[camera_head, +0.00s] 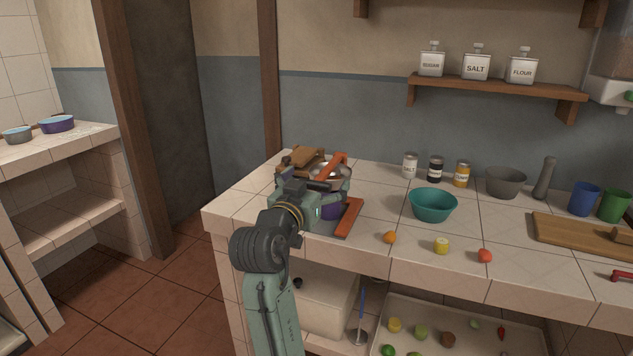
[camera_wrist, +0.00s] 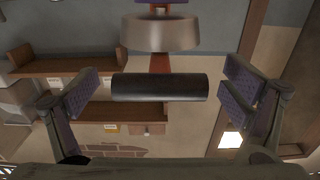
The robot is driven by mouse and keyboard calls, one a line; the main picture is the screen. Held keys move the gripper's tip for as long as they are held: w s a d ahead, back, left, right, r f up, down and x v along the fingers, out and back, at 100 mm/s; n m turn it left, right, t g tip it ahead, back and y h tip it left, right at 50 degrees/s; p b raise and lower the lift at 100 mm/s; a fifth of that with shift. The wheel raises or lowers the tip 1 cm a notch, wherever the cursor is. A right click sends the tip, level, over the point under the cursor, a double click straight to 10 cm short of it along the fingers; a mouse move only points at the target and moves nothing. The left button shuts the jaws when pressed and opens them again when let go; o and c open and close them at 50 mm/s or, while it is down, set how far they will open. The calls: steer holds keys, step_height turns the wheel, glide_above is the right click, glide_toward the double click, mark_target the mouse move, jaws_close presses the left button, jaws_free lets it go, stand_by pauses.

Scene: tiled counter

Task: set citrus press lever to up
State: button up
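The citrus press (camera_head: 349,217) stands near the left end of the tiled counter, with orange-red parts, a metal bowl and a purple part low down. My gripper and arm cover much of it in the head view. In the wrist view, the lever's black cylindrical handle (camera_wrist: 185,88) lies crosswise between my fingers, with a grey metal part (camera_wrist: 160,33) behind it. My gripper (camera_wrist: 160,90) is open, with a finger pad on each side and gaps to both handle ends. In the head view my gripper (camera_head: 312,198) is at the press; the lever's exact angle is unclear.
A brown wooden object (camera_head: 303,156) is behind the press. A teal bowl (camera_head: 433,205), several small jars and a grey mortar (camera_head: 506,182) stand to the right. An orange fruit (camera_head: 390,238) lies near the front edge.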

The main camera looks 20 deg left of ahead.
steer(key=c, duration=1.6)
steer(key=shift+c, duration=0.2)
steer(key=shift+r, duration=0.35)
